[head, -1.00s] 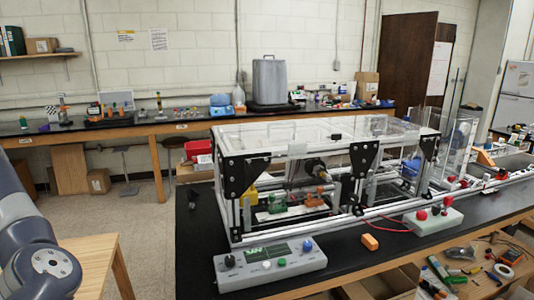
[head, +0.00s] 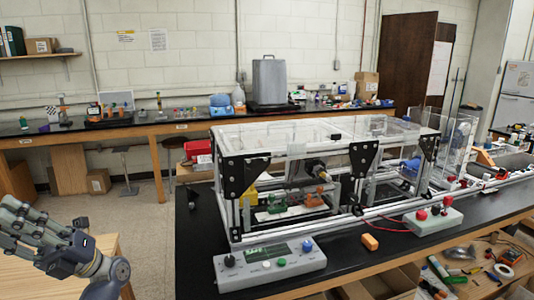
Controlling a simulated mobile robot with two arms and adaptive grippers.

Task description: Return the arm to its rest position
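My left gripper (head: 22,225) is at the lower left edge of the head view, above a light wooden table. Its fingers point left, towards the picture's edge, and I cannot tell how far apart they are. I see nothing clearly held in it. The gripper is well apart from the extrusion frame (head: 232,212), which stands on the black bench in the middle. My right gripper is not in view.
The wooden table (head: 108,246) lies below my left gripper. The black bench (head: 195,255) carries a grey control box (head: 270,264), an orange block (head: 370,242) and a box with red buttons (head: 433,220). Open floor lies between the table and the back bench.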

